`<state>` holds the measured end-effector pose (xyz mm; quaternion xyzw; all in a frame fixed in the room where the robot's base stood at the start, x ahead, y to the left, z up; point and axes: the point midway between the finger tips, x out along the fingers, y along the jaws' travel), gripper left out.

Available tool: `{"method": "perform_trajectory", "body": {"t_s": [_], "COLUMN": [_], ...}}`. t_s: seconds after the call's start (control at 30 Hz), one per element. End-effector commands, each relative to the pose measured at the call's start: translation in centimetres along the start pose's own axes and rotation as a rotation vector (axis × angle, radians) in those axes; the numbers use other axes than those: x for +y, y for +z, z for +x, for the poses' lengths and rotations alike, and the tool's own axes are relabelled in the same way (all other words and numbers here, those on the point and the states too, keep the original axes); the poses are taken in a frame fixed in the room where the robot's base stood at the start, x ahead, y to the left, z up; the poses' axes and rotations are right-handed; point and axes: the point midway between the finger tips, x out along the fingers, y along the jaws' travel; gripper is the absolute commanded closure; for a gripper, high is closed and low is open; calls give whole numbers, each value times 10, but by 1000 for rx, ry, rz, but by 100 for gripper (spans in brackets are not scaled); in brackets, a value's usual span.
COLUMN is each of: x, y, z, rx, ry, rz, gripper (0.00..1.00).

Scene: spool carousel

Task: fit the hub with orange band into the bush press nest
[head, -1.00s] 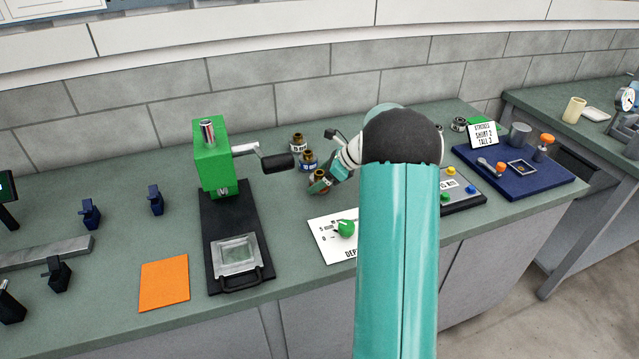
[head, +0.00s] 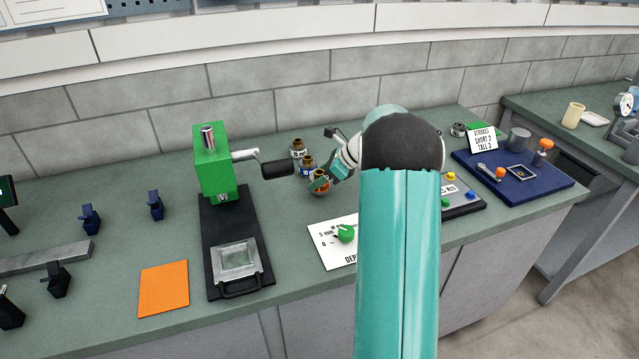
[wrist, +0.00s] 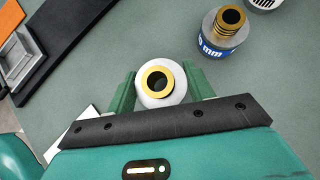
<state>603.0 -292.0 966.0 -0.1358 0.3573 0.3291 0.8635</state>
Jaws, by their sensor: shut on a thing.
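The hub with orange band (head: 320,184) is in my gripper, at the front of a short row of hubs in the head view. In the wrist view its round top and brass bore (wrist: 158,84) show between the two green fingers; its band is hidden there. My gripper (wrist: 160,88) is shut on this hub. The hub looks upright; I cannot tell whether it still touches the bench.
A blue-banded hub (head: 308,166) stands close behind the held one, with another hub (head: 298,148) behind that. The press lever (head: 277,168) reaches toward them. A white card with a green knob (head: 345,234) lies in front. An orange mat (head: 164,286) lies left of the press.

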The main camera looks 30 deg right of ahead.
Motion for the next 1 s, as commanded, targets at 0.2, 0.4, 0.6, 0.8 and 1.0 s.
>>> {"method": "perform_trajectory", "body": {"t_s": [0.2,0.4,0.6,0.8,1.0], "x": [22,58,95,119,127], "y": [23,38,38,38,38], "z": [-38,-75,-99,-114,-119], "rx": [-1,-1,0,-1,-1], "ry": [-5,-4,-4,-2,-2], "rz": [-5,-3,-2,-2,-2], "gripper": [93,93,93,93,93]}}
